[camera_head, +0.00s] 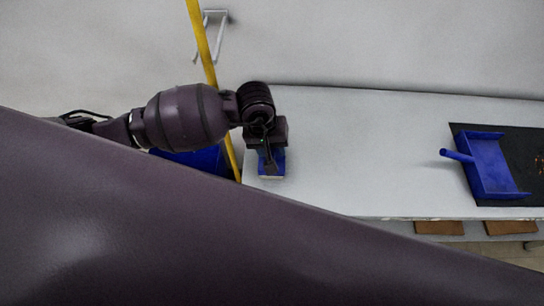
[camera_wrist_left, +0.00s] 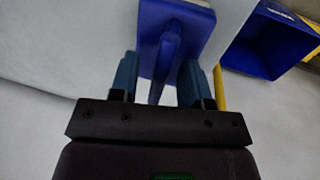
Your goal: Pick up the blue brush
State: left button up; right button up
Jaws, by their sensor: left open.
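The blue brush (camera_head: 272,166) lies on the left end of the white table, partly hidden under my left gripper (camera_head: 268,148) in the head view. In the left wrist view the brush (camera_wrist_left: 178,22) shows its blue block, with pale bristles at the top edge. Its narrow blue handle points down between the two fingers of my left gripper (camera_wrist_left: 158,78). The fingers are open, one on each side of the handle, with a gap visible. Contact with the handle is not visible. My right gripper is not in view.
A blue dustpan (camera_head: 492,170) lies on a black mat (camera_head: 520,142) at the table's right. A blue bin (camera_wrist_left: 262,48) and a yellow pole (camera_head: 203,45) stand beside the table's left end. The middle of the white table (camera_head: 360,150) is clear. My dark arm link covers the foreground.

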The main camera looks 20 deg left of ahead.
pick_arm(q)
jog(key=shift+f, duration=0.25)
grip_shut()
jog(key=shift+r, duration=0.1)
notch_tip(320, 180, up, 20)
dwell(0.7)
